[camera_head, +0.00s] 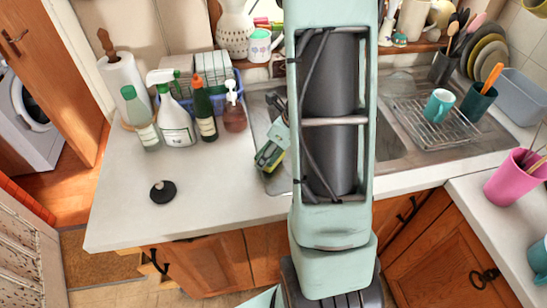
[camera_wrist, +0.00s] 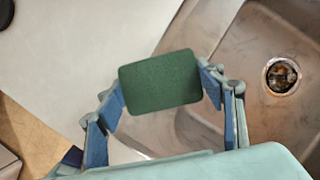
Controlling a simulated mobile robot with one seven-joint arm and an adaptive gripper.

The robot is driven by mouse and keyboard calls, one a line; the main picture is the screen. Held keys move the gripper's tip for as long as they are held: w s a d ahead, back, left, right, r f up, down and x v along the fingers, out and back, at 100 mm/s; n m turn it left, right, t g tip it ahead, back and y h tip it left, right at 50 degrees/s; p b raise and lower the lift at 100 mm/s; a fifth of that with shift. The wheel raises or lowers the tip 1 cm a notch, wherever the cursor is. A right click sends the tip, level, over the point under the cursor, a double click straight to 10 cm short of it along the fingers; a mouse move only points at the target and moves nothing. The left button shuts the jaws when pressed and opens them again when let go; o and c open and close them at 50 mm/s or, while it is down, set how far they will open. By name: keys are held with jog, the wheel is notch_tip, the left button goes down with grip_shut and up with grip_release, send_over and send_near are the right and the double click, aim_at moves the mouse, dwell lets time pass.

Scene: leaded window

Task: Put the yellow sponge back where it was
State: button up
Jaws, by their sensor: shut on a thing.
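The yellow sponge shows its dark green scouring face (camera_wrist: 160,82) in the wrist view. My gripper (camera_wrist: 161,92) is shut on it, with one blue-padded finger at each short side. The sponge is held above the edge between the pale counter and the steel sink. In the head view, my gripper (camera_head: 271,148) is by the sink's left side, partly hidden by my arm. A bit of the sponge's yellow and green side (camera_head: 270,160) shows there. I cannot tell how high it is held.
The sink (camera_wrist: 255,115) has a drain (camera_wrist: 282,75) at right. Bottles, including a white spray bottle (camera_head: 174,122) and a brown pump bottle (camera_head: 234,115), stand left of my gripper. A black stopper (camera_head: 163,191) lies on the counter (camera_head: 225,195), whose front is clear.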

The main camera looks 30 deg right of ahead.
jog(key=shift+s+d+f+b, duration=0.1)
jog(key=shift+f+b, duration=0.2)
jog(key=shift+f, duration=0.35)
jog(key=shift+f, duration=0.1)
jog(key=o, duration=1)
jog(key=p+v, duration=0.3)
jog(key=v, duration=0.9)
